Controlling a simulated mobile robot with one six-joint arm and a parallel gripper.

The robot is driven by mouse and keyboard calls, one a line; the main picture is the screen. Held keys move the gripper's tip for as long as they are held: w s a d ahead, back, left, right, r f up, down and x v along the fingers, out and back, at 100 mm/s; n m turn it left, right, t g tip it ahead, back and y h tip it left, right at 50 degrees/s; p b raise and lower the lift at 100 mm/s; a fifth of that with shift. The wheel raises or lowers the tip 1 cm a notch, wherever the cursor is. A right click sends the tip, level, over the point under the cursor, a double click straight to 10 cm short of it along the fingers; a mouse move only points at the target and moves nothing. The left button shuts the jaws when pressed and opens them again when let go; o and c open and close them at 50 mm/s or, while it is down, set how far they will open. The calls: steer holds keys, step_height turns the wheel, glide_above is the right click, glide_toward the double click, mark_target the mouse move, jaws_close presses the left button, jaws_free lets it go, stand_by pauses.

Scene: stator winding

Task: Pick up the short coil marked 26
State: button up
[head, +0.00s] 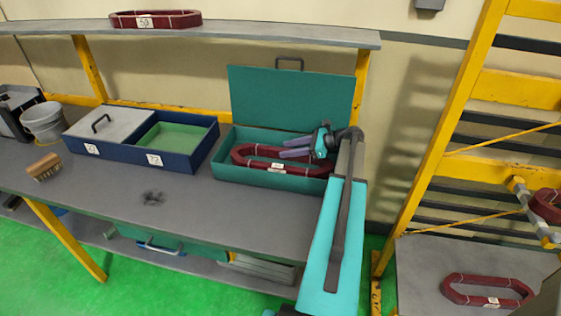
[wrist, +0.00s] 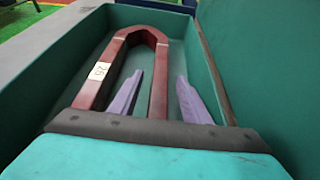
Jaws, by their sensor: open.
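A dark red short coil (head: 240,157) lies inside the open teal box (head: 222,171) on the workbench. In the wrist view the coil (wrist: 160,72) shows a white label reading 26 (wrist: 99,71) on its left side. My gripper (head: 281,148) reaches into the box from the right. In the wrist view its two purple fingers (wrist: 158,90) are spread apart, one inside the coil's opening and one outside its right side. The coil's right side lies between the fingers. Contact cannot be told. The coil's near end is hidden behind the gripper body.
The teal box's lid (head: 290,95) stands open at the back. A blue two-part box (head: 180,161) sits left of it. A coil marked 59 (head: 155,20) lies on the upper shelf (head: 250,36). Another coil (head: 487,291) lies at lower right. The bench front is mostly clear.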

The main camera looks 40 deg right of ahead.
stand_by(0.4)
jaws_close()
steer(key=shift+r, duration=0.1)
steer(key=shift+r, duration=0.15)
step_height(320, 180, up, 28)
steer(key=b, duration=0.5)
stand_by(0.9)
steer(key=shift+f, duration=0.2)
stand_by(0.3)
